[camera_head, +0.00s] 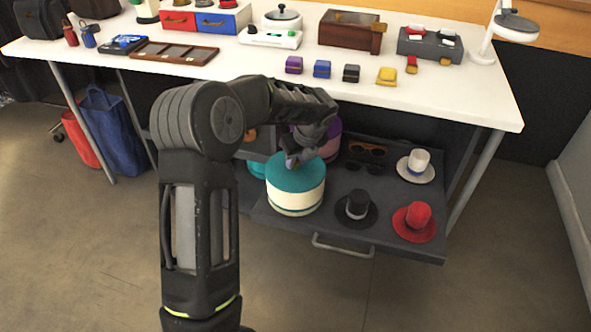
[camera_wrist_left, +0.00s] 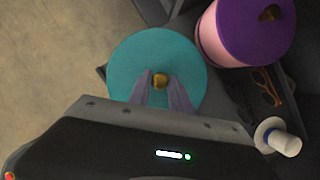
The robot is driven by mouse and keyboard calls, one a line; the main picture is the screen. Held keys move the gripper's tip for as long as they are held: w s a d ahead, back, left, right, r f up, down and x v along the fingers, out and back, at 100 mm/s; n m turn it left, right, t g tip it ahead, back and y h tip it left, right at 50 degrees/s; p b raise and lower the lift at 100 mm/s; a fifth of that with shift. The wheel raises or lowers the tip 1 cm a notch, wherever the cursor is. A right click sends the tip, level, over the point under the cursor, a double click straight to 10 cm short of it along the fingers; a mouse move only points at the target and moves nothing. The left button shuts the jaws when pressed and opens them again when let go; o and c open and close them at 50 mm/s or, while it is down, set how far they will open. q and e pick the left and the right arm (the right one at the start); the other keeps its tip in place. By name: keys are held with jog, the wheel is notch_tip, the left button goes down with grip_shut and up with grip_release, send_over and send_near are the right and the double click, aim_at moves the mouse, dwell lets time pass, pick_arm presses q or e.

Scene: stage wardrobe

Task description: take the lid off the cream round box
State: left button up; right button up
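The cream round box (camera_head: 295,199) stands on the pulled-out dark shelf, with its teal lid (camera_head: 312,175) on top. In the left wrist view, the teal lid (camera_wrist_left: 130,55) fills the middle, with a small brass knob (camera_wrist_left: 160,82) at its centre. My left gripper (camera_head: 292,160) is over the lid from above. In the wrist view its two fingers (camera_wrist_left: 160,80) stand on either side of the knob and look close against it. The knob is hidden behind the gripper in the head view. My right gripper is in neither view.
A pink round box with a purple lid (camera_wrist_left: 255,25) stands close behind. A black hat (camera_head: 357,204), a red hat (camera_head: 415,218), a white hat (camera_head: 418,163) and glasses (camera_head: 368,149) share the shelf (camera_head: 300,228). The white tabletop (camera_head: 450,100) overhangs the shelf's back.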

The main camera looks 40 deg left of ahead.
aim_at(297, 163)
pick_arm(q)
grip_shut()
jog(key=shift+r, duration=0.1)
notch_tip(297, 163, up, 10)
jog(key=p, duration=0.3)
jog(key=shift+p, duration=0.3)
dwell(0.5)
